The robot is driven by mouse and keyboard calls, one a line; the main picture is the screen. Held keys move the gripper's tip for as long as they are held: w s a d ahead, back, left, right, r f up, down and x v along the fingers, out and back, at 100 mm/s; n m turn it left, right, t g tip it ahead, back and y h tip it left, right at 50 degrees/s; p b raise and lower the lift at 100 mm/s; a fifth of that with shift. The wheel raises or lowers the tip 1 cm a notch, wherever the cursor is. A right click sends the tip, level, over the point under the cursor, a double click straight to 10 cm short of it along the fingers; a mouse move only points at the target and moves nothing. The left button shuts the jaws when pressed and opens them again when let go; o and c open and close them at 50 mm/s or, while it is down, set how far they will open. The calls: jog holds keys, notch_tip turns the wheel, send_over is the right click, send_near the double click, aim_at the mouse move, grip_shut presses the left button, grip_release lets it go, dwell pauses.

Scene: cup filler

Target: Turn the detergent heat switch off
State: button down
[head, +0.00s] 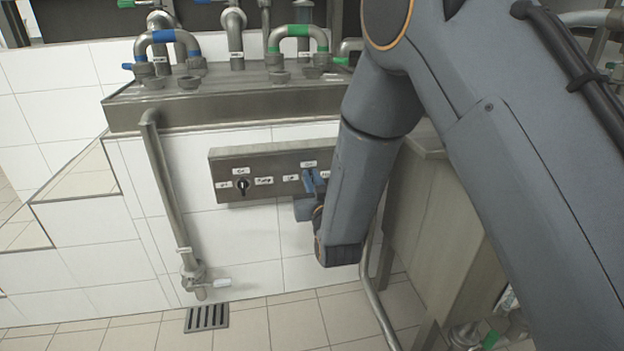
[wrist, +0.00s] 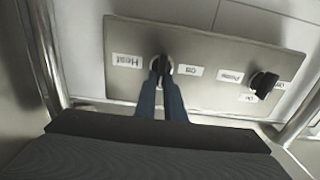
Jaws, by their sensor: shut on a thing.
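The detergent heat switch is a black knob (wrist: 161,63) on a steel panel (wrist: 140,93). In the wrist view, it sits between the upside-down labels "Heat" (wrist: 127,61) and "Off" (wrist: 191,72). My gripper (wrist: 162,74) has its two blue fingers closed around this knob. Fingers cover part of it, so I cannot tell which label it points to. In the head view, my gripper (head: 312,182) is at the right part of the panel (head: 222,168), and my gripper and arm hide the heat switch.
A second black knob, the pump switch (wrist: 263,84), sits on the same panel; it also shows in the head view (head: 243,186). A steel pipe (head: 165,190) with a valve runs down left of the panel. A steel cabinet (head: 425,220) is at right.

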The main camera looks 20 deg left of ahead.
jog(key=shift+n+p, duration=0.3)
jog(key=n+p, duration=0.2)
jog(key=n, duration=0.2)
jog(key=a+n+p, duration=0.1)
jog(key=n+p, duration=0.2)
jog(key=n, duration=0.2)
jog(key=s+f+n+p, duration=0.1)
jog(key=n+p, duration=0.2)
jog(key=n, duration=0.1)
jog(key=shift+a+f+n, duration=0.1)
jog(key=shift+a+n, duration=0.1)
jog(key=shift+n, duration=0.1)
jog(key=shift+f+n+p, duration=0.2)
jog(key=shift+n+p, duration=0.15)
jog(key=shift+n, duration=0.55)
jog(key=shift+f+n+p, duration=0.15)
jog(key=shift+n+p, duration=0.2)
jog(key=shift+n, duration=0.55)
jog(key=c, duration=1.8)
grip_release()
jog(key=shift+c, duration=0.2)
